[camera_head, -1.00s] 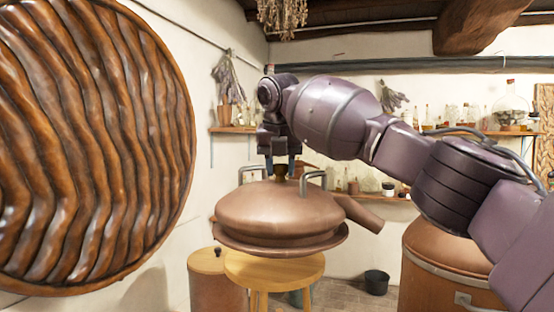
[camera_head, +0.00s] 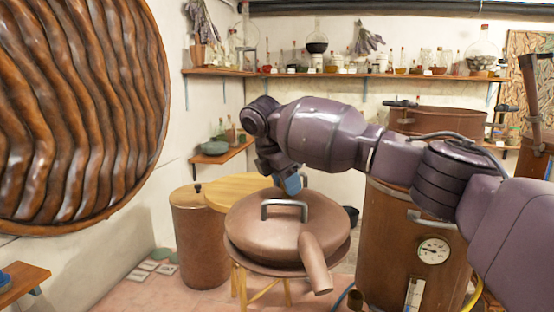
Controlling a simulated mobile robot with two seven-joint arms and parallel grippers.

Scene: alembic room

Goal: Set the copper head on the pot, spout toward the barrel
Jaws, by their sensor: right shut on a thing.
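The spout points toward me and down to the right. My right gripper (camera_head: 290,188) is shut at the top of the head; its arm partly hides the grip. The head hangs in front of the round wooden stool (camera_head: 232,187). A large copper vessel with a dial gauge (camera_head: 388,245), which looks like the pot, stands to the right, its top partly behind my arm. I cannot tell which vessel is the barrel. My left gripper is out of view.
A copper cylinder with a lid (camera_head: 197,245) stands left of the stool. A copper drum with dark handles (camera_head: 437,121) shows behind my arm. Shelves (camera_head: 350,75) with glassware line the back wall. A large ridged brown disc (camera_head: 75,120) fills the left.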

